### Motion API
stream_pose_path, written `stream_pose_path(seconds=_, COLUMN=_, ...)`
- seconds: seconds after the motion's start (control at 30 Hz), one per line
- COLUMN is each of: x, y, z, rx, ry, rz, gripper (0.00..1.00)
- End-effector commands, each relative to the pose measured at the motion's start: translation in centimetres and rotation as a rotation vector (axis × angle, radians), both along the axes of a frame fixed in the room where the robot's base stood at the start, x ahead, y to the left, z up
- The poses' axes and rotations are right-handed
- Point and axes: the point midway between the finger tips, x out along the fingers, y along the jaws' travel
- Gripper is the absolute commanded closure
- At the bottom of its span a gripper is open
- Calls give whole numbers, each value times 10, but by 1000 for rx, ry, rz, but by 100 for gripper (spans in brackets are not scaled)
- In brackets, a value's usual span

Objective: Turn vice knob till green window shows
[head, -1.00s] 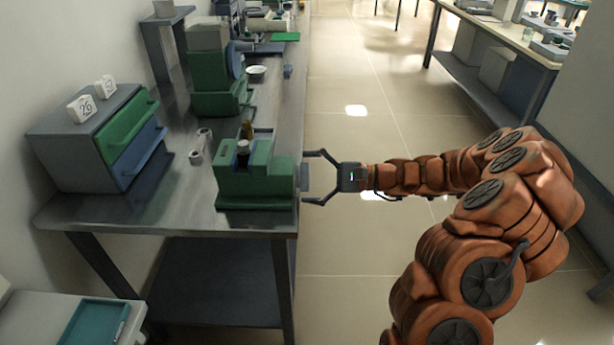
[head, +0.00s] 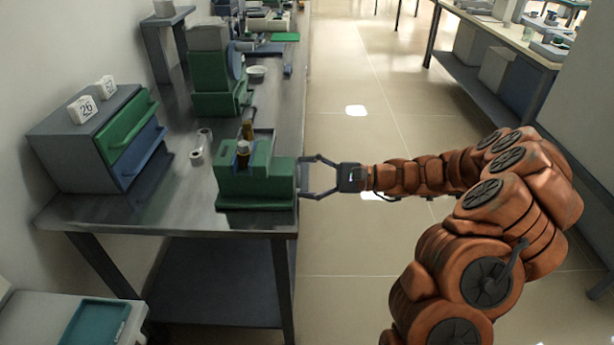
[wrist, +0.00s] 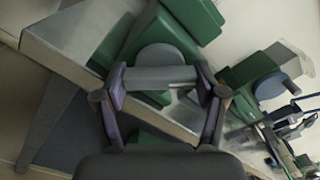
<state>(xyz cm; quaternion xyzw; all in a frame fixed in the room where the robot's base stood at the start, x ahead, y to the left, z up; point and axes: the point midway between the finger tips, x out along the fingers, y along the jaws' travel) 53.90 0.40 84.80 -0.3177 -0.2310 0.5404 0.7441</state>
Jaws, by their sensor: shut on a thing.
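The green vice (head: 262,185) sits at the right edge of the metal bench. Its grey knob (wrist: 160,78) faces right, towards the aisle; in the wrist view it lies between the two fingers, with a round grey disc behind it. My gripper (head: 305,176) is shut on the knob, and its fingers also show in the wrist view (wrist: 158,85). A small upright piece with a light band and brownish top (head: 243,150) stands in the vice's slot. I cannot make out a green window apart from the green body.
A drawer cabinet (head: 75,150) with number blocks stands at the left. Small metal rings (head: 197,154) lie left of the vice. A larger green machine (head: 215,75) stands behind it. The aisle floor at the right is clear.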

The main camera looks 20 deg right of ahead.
Motion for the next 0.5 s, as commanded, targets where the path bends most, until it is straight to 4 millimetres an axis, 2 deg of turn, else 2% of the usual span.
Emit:
stream_pose_path(seconds=0.17, x=0, y=0, z=5, rx=25, ry=80, rz=1, gripper=64)
stream_pose_path(seconds=0.5, x=-1, y=0, z=0, rx=61, ry=189, rz=-1, gripper=64)
